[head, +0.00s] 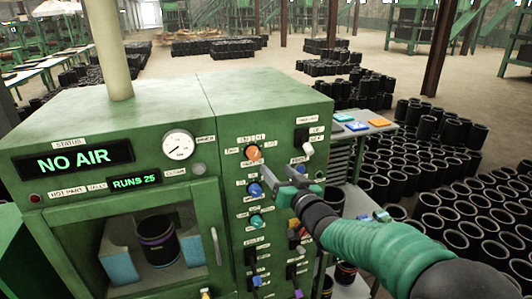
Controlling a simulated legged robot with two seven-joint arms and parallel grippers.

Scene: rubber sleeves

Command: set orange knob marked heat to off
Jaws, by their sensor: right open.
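The orange knob (253,153) sits on the green machine's control panel, near the top, with small white labels around it. The labels are too small to read surely, and I cannot tell which one the knob points at. My right gripper (274,173) comes in from the lower right, its grey fingers open and empty. The fingers are just below and to the right of the orange knob, near the blue knob (254,189), and appear apart from the orange one. My left gripper is not in view.
The green machine (150,110) carries a "NO AIR" display (74,160), a gauge (178,145) and a teal knob (256,220). A black sleeve (158,241) stands behind its window. A side table (372,128) and many black sleeves (470,215) lie to the right.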

